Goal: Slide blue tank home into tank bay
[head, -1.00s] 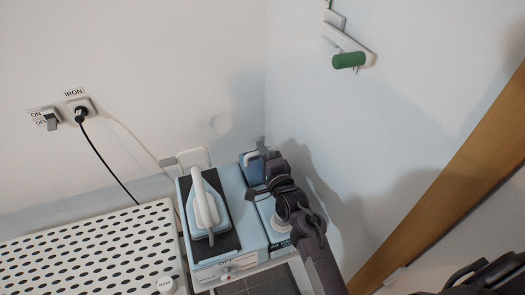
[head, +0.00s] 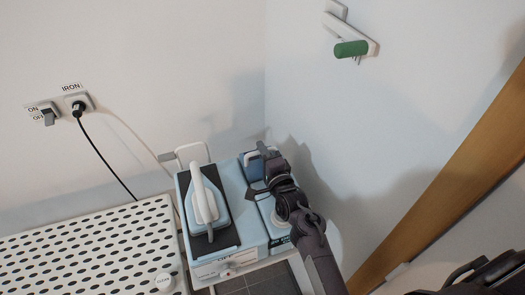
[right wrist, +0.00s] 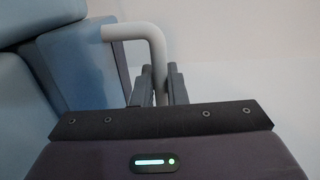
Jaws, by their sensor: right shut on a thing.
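The blue tank (head: 252,172) sits at the back right of the light-blue iron station, in or at the bay beside the iron; my right gripper and arm hide much of it. My right gripper (head: 266,152) reaches over it from the lower right. In the right wrist view, its two dark fingers (right wrist: 162,88) are shut on the tank's grey bent handle (right wrist: 141,32), with the blue tank body (right wrist: 95,85) to the left. How deep the tank sits in the bay cannot be told. My left gripper is not in view.
The white iron (head: 203,190) rests on its dark plate on the station (head: 240,205). A perforated white board (head: 85,245) lies to the left. The wall and wooden edge (head: 450,185) are close on the right. A black cord hangs from the wall socket (head: 77,102).

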